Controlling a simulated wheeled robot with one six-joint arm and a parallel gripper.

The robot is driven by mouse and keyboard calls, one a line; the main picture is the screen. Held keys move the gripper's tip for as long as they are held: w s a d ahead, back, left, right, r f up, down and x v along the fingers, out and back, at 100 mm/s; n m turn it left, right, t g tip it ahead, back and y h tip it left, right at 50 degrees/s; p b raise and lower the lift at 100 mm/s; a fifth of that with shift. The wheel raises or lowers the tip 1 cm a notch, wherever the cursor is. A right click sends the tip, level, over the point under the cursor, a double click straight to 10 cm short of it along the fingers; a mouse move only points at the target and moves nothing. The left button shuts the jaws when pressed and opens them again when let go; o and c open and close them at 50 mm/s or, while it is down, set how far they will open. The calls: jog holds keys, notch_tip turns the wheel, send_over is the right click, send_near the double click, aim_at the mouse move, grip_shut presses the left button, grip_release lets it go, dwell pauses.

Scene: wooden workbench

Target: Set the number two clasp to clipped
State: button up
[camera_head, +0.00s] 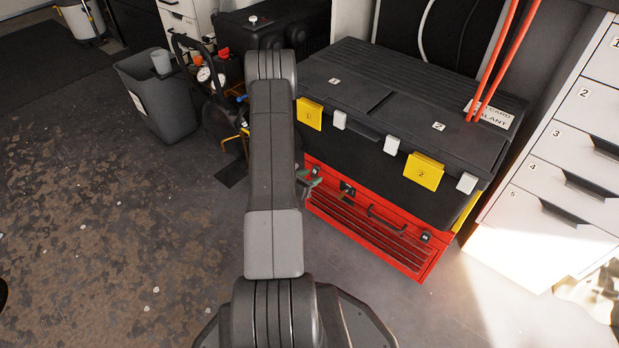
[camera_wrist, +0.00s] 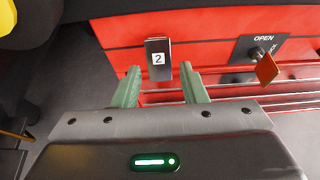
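The red toolbox (camera_head: 370,217) stands on the floor under a black toolbox. In the wrist view a dark clasp (camera_wrist: 158,49) with a white "2" label is on the red toolbox's front, crossing its upper seam. I cannot tell whether it is clipped. My gripper (camera_wrist: 160,78) is open and empty, its green fingers either side of the clasp in the picture, apparently short of it.
An OPEN/LOCK plate (camera_wrist: 254,46) with an orange key (camera_wrist: 266,69) is right of the dark clasp. Another clasp (camera_head: 426,237) is at the red toolbox's right. A yellow clasp marked 1 (camera_head: 310,113) is above. White drawers (camera_head: 560,150) stand right; floor is clear in front.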

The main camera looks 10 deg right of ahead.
jog(key=c, duration=0.7)
jog(key=shift+d+f+t+h+b, duration=0.1)
jog(key=shift+f+t+h+b, duration=0.45)
jog(key=shift+b, duration=0.6)
jog(key=shift+w+d+f+t+h, duration=0.1)
jog(key=shift+w+d+t+h, duration=0.1)
jog(key=shift+t+h, duration=0.4)
jog(key=shift+w+d+f+t+h, duration=0.15)
jog(key=shift+t+h, duration=0.2)
jog(key=shift+h, duration=0.4)
jog(key=o, duration=1)
jog(key=shift+c, duration=0.2)
jog(key=shift+a, duration=0.1)
jog(key=p+v, duration=0.4)
jog(key=v, duration=0.9)
jog(key=shift+s+a, duration=0.2)
jog(key=shift+s, duration=0.05)
